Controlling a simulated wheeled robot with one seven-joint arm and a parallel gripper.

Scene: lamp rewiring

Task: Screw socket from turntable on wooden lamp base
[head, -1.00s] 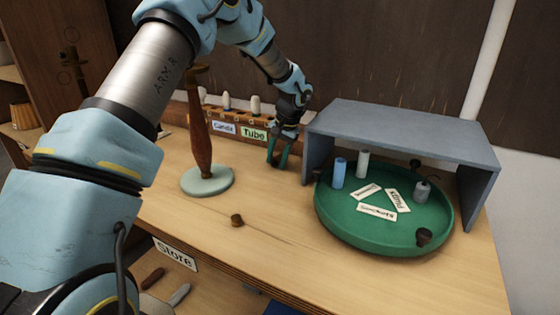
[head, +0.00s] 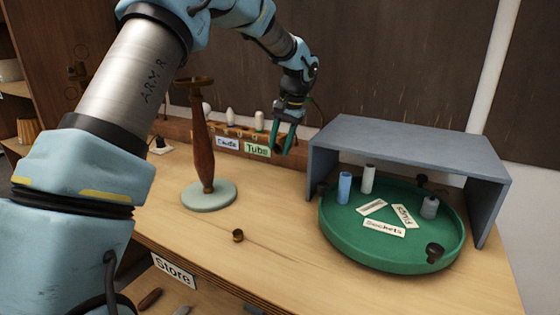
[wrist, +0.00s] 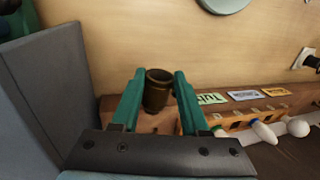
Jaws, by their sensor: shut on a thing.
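The wooden lamp base (head: 202,150) stands upright on the table, with a pale green round foot and a brass top. Its foot edge (wrist: 223,4) shows in the wrist view. The green turntable (head: 335,235) stands partly under a grey shelf and carries dark sockets (head: 435,252) at its rim. My gripper (head: 282,148) is right of and behind the lamp base, left of the shelf. In the wrist view its green fingers (wrist: 155,88) are shut on a dark brass cup-shaped socket (wrist: 157,92), held open end toward the table. In the head view the held socket is not clearly visible.
The grey shelf (head: 410,145) stands close to my gripper on the right. A rack with bulbs and labels (head: 257,150) lies behind the lamp base. A small brass piece (head: 238,236) lies on the front of the table. The table between lamp base and turntable is mostly clear.

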